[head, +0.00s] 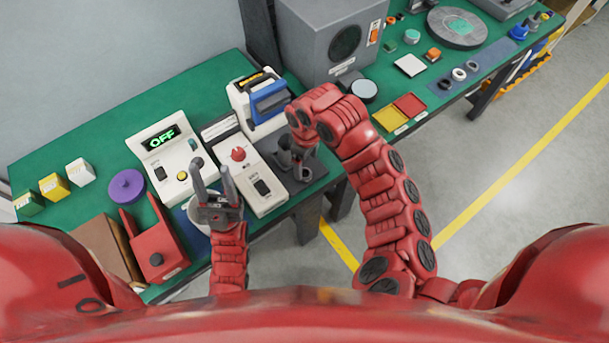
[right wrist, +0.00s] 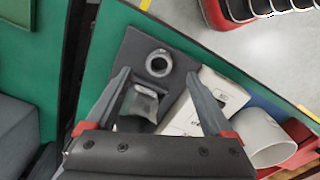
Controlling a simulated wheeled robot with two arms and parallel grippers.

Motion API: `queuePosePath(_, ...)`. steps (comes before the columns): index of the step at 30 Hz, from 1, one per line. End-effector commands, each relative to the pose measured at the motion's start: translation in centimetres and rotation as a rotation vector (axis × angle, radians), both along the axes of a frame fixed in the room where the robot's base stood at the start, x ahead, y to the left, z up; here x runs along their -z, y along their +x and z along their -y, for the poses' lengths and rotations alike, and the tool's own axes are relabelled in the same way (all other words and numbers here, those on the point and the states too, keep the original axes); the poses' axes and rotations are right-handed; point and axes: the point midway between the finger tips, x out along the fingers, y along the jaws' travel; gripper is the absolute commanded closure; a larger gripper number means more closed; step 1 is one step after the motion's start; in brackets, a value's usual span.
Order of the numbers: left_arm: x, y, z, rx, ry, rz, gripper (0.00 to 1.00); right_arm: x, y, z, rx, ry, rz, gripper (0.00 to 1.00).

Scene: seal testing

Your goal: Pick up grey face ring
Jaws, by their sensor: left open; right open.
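A grey ring-shaped piece (right wrist: 158,63) sits on a dark plate (right wrist: 128,62) in the right wrist view; I cannot tell whether it is loose or part of a fixture. In the head view my right gripper (head: 293,160) hangs over this plate (head: 312,178) and largely hides the piece. In the right wrist view my right gripper (right wrist: 157,75) is open, with the ring seen beyond and between its fingertips. A grey block (right wrist: 140,105) also shows between the fingers. Small black, white and grey rings (head: 472,66) lie on a blue mat at right. My left gripper (head: 211,172) is open and empty.
A white device with a red knob (head: 238,155) stands left of the plate. A large grey box (head: 325,40) stands behind. A gap separates the benches.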

Motion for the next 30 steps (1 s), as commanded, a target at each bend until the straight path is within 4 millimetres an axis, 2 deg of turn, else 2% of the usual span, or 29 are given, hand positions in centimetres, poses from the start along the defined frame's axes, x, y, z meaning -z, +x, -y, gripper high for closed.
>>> queuePosePath(8, -1.4, 0.0, 0.0, 0.0, 0.0, 0.0, 0.5, 1.6, 0.0, -0.1, -0.001, -0.002, -0.002, 0.13)
queuePosePath(12, -2.4, 0.0, 0.0, 0.0, 0.0, 0.0, 0.5, 3.2, 0.0, -0.1, -0.001, -0.002, -0.004, 0.13)
queuePosePath(18, -2.8, 0.0, 0.0, 0.0, 0.0, 0.0, 0.5, 5.3, 0.0, -0.1, -0.001, 0.0, -0.002, 0.13)
queuePosePath(27, -2.7, 0.0, 0.0, 0.0, 0.0, 0.0, 0.5, 5.6, 0.1, -0.1, 0.0, 0.001, -0.001, 0.13)
queuePosePath(30, -2.7, 0.0, 0.0, 0.0, 0.0, 0.0, 0.5, 5.6, 0.1, -0.1, 0.0, 0.001, -0.001, 0.31)
